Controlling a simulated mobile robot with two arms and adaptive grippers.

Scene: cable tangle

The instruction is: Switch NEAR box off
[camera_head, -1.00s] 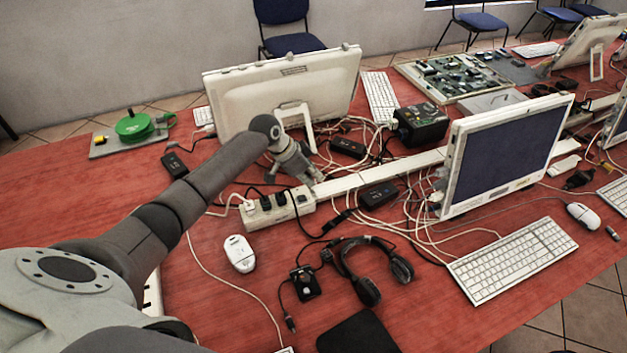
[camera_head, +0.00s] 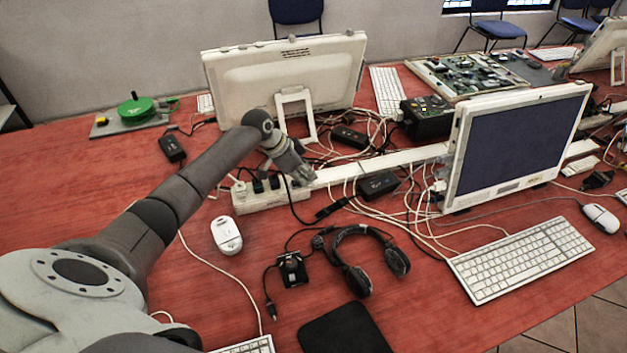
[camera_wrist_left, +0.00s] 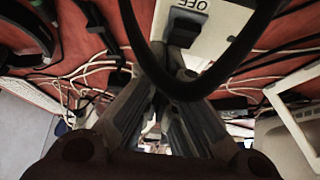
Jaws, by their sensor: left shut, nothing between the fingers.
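In the left wrist view, the white box (camera_wrist_left: 226,24) shows an upside-down "OFF" label and a dark switch or plug (camera_wrist_left: 184,27). The fingertips (camera_wrist_left: 167,62) are close to that dark part; contact cannot be told. A black cable loops across the wrist view in front of the fingers. My right gripper is not in view.
Behind the gripper stand a monitor (camera_head: 230,90) and tangled white cables (camera_head: 345,140). Black adapters (camera_head: 378,185), a headset (camera_head: 360,275), a mouse (camera_head: 226,235) and a second monitor (camera_head: 520,140) lie or stand around.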

